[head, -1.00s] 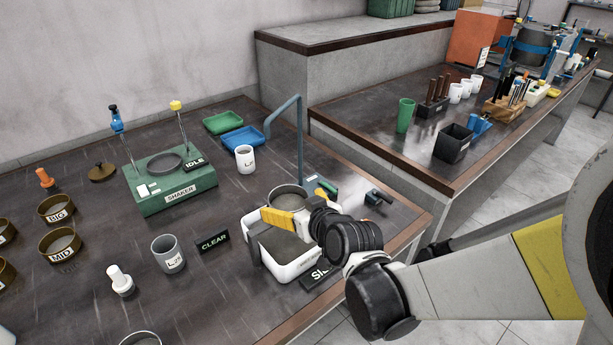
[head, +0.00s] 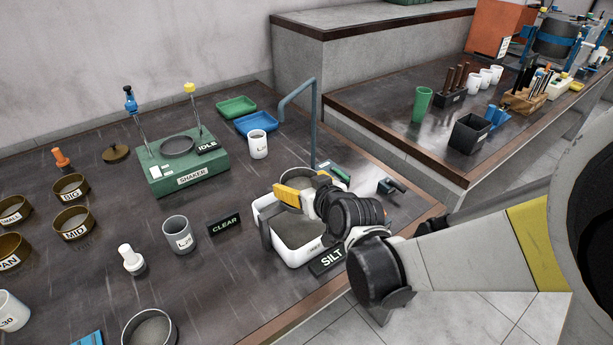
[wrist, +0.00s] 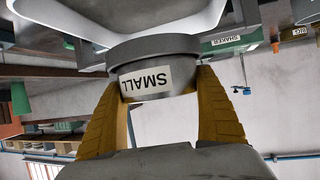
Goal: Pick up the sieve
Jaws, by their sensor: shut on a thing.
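My gripper (head: 294,195) is shut on a round grey sieve (head: 321,182), held over the white basin (head: 262,222) at the bench's front right. In the wrist view the sieve (wrist: 155,48) sits between the two yellow fingers of my gripper (wrist: 160,85). Its label reads SMALL and appears upside down there. In the head view a finger and the wrist hide part of the sieve and of the basin. The basin holds grey material. I cannot tell how far the sieve is above it.
A green shaker (head: 187,172) marked IDLE stands at the back. Brass sieves (head: 73,222) lie at left. A grey cup (head: 178,235), CLEAR sign (head: 225,224) and SILT sign (head: 327,260) are near the basin. A bent blue pipe (head: 314,125) rises behind it.

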